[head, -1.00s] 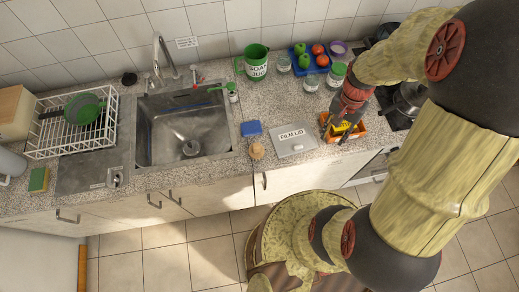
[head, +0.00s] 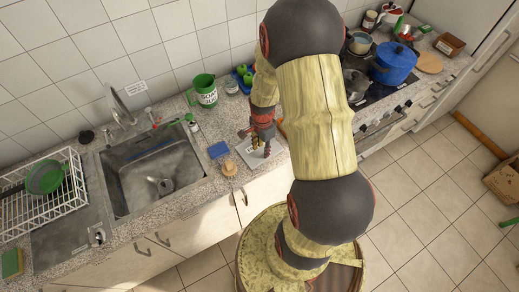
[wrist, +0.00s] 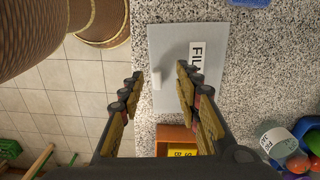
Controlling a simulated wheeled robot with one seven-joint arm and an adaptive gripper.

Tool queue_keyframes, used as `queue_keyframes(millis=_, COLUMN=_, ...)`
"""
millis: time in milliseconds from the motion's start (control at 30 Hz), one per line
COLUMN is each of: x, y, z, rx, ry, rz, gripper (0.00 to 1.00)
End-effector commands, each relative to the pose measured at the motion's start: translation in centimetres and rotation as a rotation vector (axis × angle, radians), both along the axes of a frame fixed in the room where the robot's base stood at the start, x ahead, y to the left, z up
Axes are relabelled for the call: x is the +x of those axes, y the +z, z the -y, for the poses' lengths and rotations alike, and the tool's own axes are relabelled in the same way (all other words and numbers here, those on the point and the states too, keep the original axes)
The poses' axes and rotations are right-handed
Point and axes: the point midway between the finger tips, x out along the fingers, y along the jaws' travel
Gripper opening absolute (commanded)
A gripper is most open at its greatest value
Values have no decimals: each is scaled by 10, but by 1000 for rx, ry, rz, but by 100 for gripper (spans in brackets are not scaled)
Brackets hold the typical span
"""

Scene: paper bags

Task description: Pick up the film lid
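The film lid is a flat grey sheet with a white "FILM LID" label. It lies on the speckled counter in the head view (head: 248,160), partly covered by my gripper (head: 261,146). The right finger overlaps the lid in the picture. I cannot tell how high the fingertips are above it.
An orange box (wrist: 176,136) with a yellow item sits by the lid. A blue sponge (head: 218,149) and a round wooden brush (head: 229,168) lie to its left, beside the sink (head: 155,180). The counter's front edge is close to the lid.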

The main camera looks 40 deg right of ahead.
Motion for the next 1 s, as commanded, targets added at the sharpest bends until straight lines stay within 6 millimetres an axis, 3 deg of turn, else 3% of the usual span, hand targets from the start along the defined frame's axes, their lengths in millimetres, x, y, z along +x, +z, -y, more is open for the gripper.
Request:
queue_keyframes(millis=200, x=-7, y=-32, z=3, rx=3, ry=2, rz=-5, gripper=33)
queue_keyframes(millis=367, x=-6, y=-46, z=3, rx=1, ry=2, rz=-2, gripper=33)
queue_keyframes(millis=633, x=-5, y=-48, z=3, rx=1, ry=2, rz=-1, gripper=33)
queue_keyframes(millis=1000, x=-5, y=-48, z=3, rx=1, ry=2, rz=-1, gripper=12)
